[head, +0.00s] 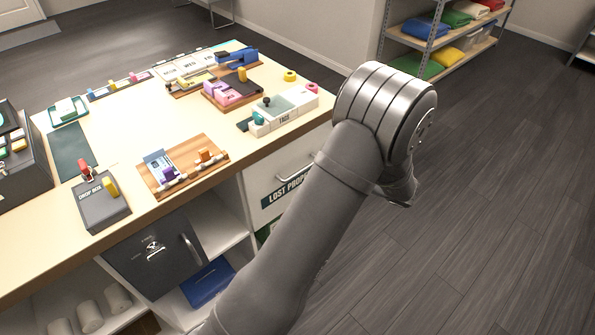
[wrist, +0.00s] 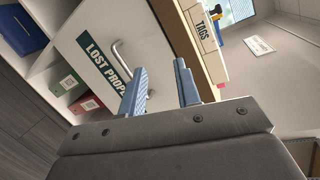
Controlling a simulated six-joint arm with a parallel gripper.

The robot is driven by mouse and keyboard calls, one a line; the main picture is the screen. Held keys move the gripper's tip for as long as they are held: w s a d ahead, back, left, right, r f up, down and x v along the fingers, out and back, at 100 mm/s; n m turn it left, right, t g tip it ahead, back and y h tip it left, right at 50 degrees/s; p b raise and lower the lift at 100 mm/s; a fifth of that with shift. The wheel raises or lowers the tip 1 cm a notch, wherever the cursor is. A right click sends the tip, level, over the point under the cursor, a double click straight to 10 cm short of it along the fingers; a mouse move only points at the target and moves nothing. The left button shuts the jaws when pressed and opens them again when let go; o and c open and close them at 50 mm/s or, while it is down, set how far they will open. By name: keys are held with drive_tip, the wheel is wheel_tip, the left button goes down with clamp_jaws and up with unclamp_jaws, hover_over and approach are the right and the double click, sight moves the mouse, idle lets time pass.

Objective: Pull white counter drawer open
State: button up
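The white counter drawer (head: 262,172) is under the counter's right end in the head view, its front looking flush with the counter. It has a metal bar handle (head: 293,173) and a "LOST PROPERTY" label (head: 284,191), partly hidden by my arm. In the wrist view the drawer front (wrist: 90,25) appears tilted, with the handle (wrist: 121,55) just ahead and left of the fingers. My gripper (wrist: 161,66) is open with nothing between its two blue-grey fingers, and I see no contact with the handle. The fingers are hidden in the head view.
The wooden counter top (head: 110,140) holds trays and a TAGS box (head: 285,108). A dark safe-like door (head: 155,250) and open shelves are left of the drawer. Bare floor (head: 470,210) lies to the right, with a shelf rack (head: 440,45) behind.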

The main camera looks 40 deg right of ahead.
sight(299, 171)
wheel_tip(299, 171, down, 11)
drive_tip(key=s+d+n+h, duration=0.1)
drive_tip(key=s+h, duration=0.1)
drive_tip(key=h, duration=0.1)
drive_tip(key=x, duration=1.7)
drive_tip(key=shift+w+d, duration=0.1)
drive_tip(key=shift+w, duration=0.05)
clamp_jaws()
